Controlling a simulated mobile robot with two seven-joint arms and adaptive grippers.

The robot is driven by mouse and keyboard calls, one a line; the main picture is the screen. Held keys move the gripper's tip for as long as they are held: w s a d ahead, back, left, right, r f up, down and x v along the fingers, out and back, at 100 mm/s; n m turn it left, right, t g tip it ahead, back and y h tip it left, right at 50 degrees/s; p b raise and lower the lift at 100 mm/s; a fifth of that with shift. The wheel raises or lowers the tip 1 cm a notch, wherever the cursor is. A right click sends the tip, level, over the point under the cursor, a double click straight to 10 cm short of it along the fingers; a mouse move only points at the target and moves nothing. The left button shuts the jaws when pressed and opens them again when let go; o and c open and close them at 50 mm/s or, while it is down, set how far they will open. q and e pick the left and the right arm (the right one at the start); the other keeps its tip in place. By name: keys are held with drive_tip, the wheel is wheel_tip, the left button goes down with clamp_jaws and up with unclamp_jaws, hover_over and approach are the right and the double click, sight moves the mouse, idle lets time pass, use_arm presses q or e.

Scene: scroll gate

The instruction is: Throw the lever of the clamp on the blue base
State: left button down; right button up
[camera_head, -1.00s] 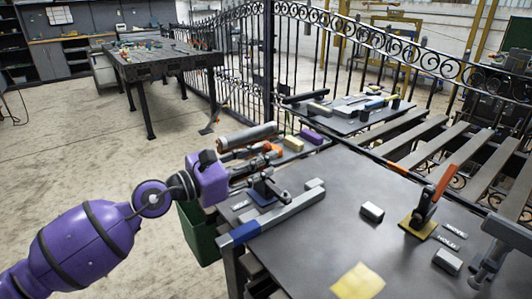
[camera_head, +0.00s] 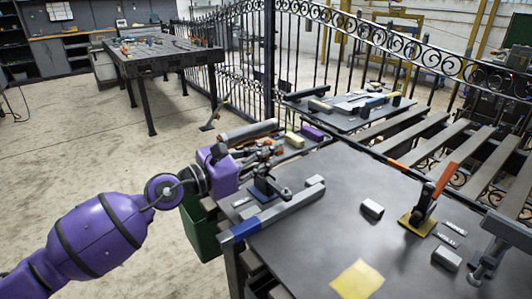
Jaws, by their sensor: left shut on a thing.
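The clamp (camera_head: 266,187) stands on a small blue base at the left end of the dark table. Its metal body shows just below my left gripper (camera_head: 262,153). The purple wrist comes in from the left, and the dark fingers are shut on the clamp's lever, above the base. The fingers cover most of the lever, so its exact angle is hard to tell. A second clamp (camera_head: 421,212) stands on a yellow base to the right, with its orange lever pointing up. My right gripper is not in view.
A grey bar with a blue end (camera_head: 285,208) lies in front of the blue-based clamp. A grey screw clamp (camera_head: 497,245) is at the right. A black fence stands behind.

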use_arm(q)
drive_tip(key=shift+w+a, duration=0.1)
drive_tip(key=shift+w, duration=0.05)
drive_tip(key=w+n, duration=0.1)
drive_tip(key=w+a+n+p, duration=0.1)
drive_tip(key=n, duration=0.1)
drive_tip(key=shift+a+r, duration=0.15)
drive_tip(key=shift+r, duration=0.15)
drive_tip(key=w+a+f+n+p, duration=0.2)
drive_tip(key=w+a+n, duration=0.1)
drive_tip(key=n, duration=0.6)
drive_tip(key=shift+w+a+f, duration=0.3)
drive_tip(key=shift+w+f, duration=0.05)
drive_tip(key=shift+w, duration=0.55)
drive_tip(key=c, duration=1.7)
unclamp_jaws()
drive_tip(key=shift+f, duration=0.1)
